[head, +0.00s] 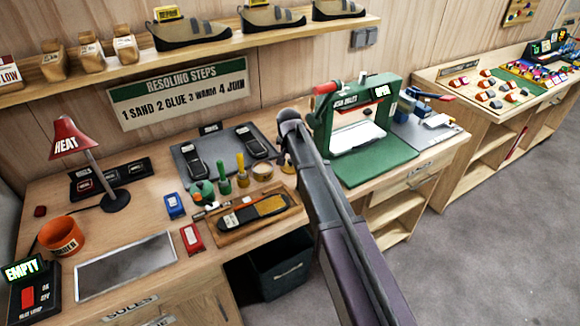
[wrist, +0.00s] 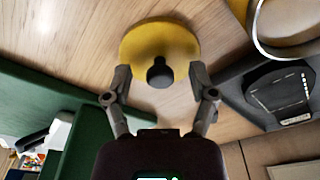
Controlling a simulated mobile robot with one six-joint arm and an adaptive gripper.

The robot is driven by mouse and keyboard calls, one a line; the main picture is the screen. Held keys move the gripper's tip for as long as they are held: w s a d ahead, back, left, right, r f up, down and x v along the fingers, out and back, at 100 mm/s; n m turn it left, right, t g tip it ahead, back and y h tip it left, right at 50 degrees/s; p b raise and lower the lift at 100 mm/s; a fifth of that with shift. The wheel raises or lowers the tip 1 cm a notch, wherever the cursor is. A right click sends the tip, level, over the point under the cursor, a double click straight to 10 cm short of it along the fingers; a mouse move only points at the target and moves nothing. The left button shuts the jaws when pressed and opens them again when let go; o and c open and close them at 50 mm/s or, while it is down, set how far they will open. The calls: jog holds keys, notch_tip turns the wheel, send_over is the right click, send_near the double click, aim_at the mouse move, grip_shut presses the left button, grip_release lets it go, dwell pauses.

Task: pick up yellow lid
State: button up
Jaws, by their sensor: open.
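The yellow lid (wrist: 136,44) lies on the wooden bench top, seen from above in the wrist view, with a black knob at its middle. My gripper (wrist: 160,76) is open above it, its two fingers spread to either side of the knob. I cannot tell if the fingers touch the lid. In the head view, my arm mostly covers this spot; a small yellowish part of the lid (head: 287,163) shows left of the arm.
A green press (head: 375,165) stands right of the arm. A round open pot (head: 263,172) stands close to the lid's left. A grey mat (head: 192,150) with shoe soles lies behind. A wooden tray (head: 240,228) and glue bottles (head: 224,184) are on the left.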

grip_shut()
dwell(0.3)
jog(key=shift+r, duration=0.2)
notch_tip(320, 180, up, 2)
jog(key=p, duration=0.2)
jog(key=shift+r+p, duration=0.1)
jog(key=shift+p, duration=0.2)
jog(key=shift+r+p, duration=0.8)
jog(key=s, duration=0.5)
jog(key=s+a, duration=0.1)
jog(key=s, duration=0.4)
jog(key=s+a, duration=0.1)
jog(key=s, duration=0.5)
jog(key=shift+a+r+p, duration=0.25)
jog(key=shift+r+p, duration=0.15)
jog(key=shift+w, duration=0.15)
